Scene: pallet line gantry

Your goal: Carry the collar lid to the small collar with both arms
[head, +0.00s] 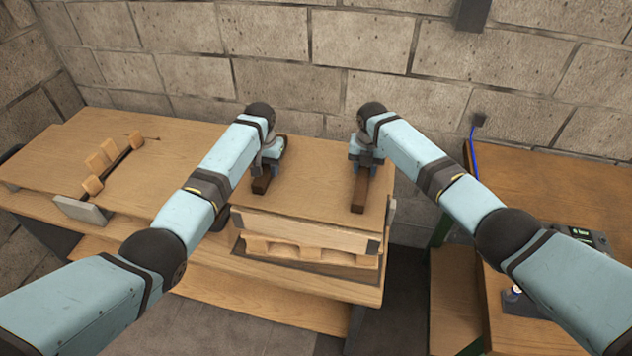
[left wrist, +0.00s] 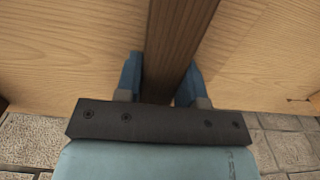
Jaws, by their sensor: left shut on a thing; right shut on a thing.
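The collar lid (head: 312,185) is a flat light wood panel with two dark brown battens on top. My left gripper (head: 266,170) is shut on the left batten (head: 261,186). My right gripper (head: 364,168) is shut on the right batten (head: 359,194). In the left wrist view the batten (left wrist: 182,30) passes between the blue fingers (left wrist: 160,92), with the lid's panel (left wrist: 75,50) on both sides. Below the lid's front edge is a low wooden wall, seemingly the small collar (head: 305,232), with a dark corner piece. I cannot tell whether lid and collar touch.
Wooden blocks (head: 310,254) show under the collar wall, above a wooden bench (head: 290,307). More blocks (head: 100,162) and a grey plate (head: 80,210) are on the left bench. A right-hand table (head: 550,195) carries a dark device (head: 585,235). A block wall closes the back.

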